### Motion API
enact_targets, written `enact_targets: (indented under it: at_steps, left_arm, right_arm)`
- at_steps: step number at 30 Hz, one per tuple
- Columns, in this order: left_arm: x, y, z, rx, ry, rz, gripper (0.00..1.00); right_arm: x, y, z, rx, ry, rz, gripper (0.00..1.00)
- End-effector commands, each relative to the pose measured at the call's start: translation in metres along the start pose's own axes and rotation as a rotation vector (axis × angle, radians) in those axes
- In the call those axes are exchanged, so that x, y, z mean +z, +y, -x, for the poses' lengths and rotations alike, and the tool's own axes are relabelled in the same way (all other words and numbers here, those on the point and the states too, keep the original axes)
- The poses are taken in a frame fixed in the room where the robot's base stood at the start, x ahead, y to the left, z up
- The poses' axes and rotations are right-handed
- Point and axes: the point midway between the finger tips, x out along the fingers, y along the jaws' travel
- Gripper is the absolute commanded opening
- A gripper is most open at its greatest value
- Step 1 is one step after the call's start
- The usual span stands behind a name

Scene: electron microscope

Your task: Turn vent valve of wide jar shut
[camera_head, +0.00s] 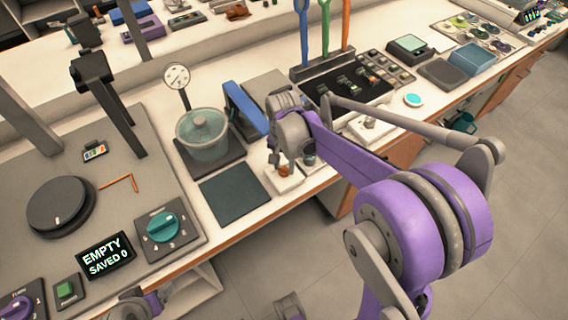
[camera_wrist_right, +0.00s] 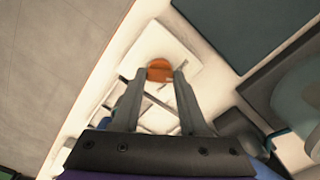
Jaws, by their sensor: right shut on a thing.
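The wide jar (camera_head: 203,134) is a squat clear greenish glass vessel with a lid, on a dark square base. A round dial gauge (camera_head: 177,77) stands behind it. The vent valve's orange knob (camera_wrist_right: 159,70) sits on a white plate (camera_wrist_right: 172,48) in the right wrist view. In the head view the knob (camera_head: 284,170) is partly hidden beside my gripper. My right gripper (camera_wrist_right: 160,77) is shut on the orange knob, one finger on each side. Part of my left arm's end (camera_head: 133,304) shows at the bottom left edge; its fingers cannot be made out.
A dark square mat (camera_head: 228,193) lies in front of the jar. A blue block (camera_head: 245,108) stands right of the jar, close to my right wrist. A tool rack (camera_head: 322,66) is behind. The counter's front edge runs just below the valve.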

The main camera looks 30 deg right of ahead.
Motion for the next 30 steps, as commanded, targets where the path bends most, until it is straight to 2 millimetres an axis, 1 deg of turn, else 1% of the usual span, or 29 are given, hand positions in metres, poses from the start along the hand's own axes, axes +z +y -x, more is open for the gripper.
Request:
enact_targets:
  at_steps: [6,12,28,29,30]
  left_arm:
    - [0.0001,0.0000,-0.0001,0.000,0.000,0.000,0.81]
    - [0.0001,0.0000,-0.0002,0.000,0.000,0.000,0.81]
    - [0.0001,0.0000,-0.0002,0.000,0.000,0.000,0.81]
    - [0.0001,0.0000,-0.0002,0.000,0.000,0.000,0.81]
    - [0.0001,0.0000,-0.0002,0.000,0.000,0.000,0.81]
  right_arm:
    - [-0.0004,-0.0001,0.0005,0.000,0.001,0.118,0.00]
    - [-0.0005,-0.0001,0.0006,0.000,0.001,0.176,0.00]
    - [-0.0006,-0.0002,0.0006,0.000,0.001,0.198,0.00]
    - [-0.0006,-0.0002,0.0006,0.000,0.001,0.198,0.46]
    - [-0.0006,-0.0002,0.0006,0.000,0.001,0.198,0.53]
